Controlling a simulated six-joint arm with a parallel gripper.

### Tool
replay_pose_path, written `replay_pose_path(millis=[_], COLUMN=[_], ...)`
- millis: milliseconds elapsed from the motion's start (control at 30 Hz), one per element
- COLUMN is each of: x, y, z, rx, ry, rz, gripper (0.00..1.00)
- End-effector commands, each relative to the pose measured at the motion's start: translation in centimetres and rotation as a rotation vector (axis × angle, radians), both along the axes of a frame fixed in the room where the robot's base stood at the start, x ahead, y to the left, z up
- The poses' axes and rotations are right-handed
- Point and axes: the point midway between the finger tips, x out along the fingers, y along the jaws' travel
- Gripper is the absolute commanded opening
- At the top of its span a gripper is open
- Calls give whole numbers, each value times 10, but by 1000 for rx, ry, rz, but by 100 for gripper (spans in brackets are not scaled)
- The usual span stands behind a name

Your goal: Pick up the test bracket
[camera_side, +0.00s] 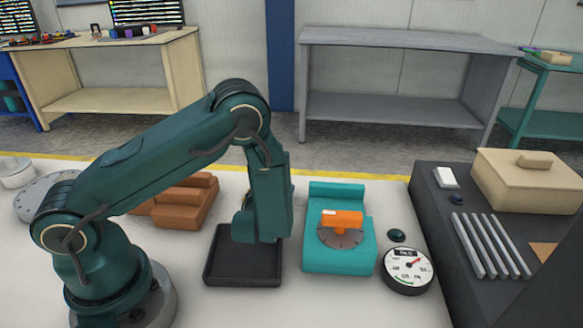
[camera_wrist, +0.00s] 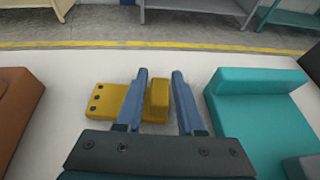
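A yellow bracket (camera_wrist: 108,98), which I take for the test bracket, lies on the pale table in the wrist view. It has a flat plate with dark holes at the left and a raised block at the right. My gripper (camera_wrist: 160,73) is open. Its two blue fingers appear on either side of the raised block, with small gaps showing; I cannot tell their exact height over it. In the side view my arm hides the bracket and the fingers.
A teal fixture (camera_side: 338,262) with an orange block (camera_side: 342,219) and dial stands right of my arm. A black tray (camera_side: 243,282) is in front, brown blocks (camera_side: 185,205) to the left. A round gauge (camera_side: 407,270) and dark bench (camera_side: 455,265) are farther right.

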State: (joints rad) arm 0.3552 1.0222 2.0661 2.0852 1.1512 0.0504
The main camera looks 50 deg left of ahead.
Motion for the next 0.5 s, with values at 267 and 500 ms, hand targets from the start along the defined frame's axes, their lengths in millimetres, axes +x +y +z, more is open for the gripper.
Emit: replay_pose_path(millis=[267, 500], x=[0, 0], y=[0, 0], z=[0, 2], rx=[0, 1], ry=[-1, -2], rz=[0, 0], gripper=[0, 0])
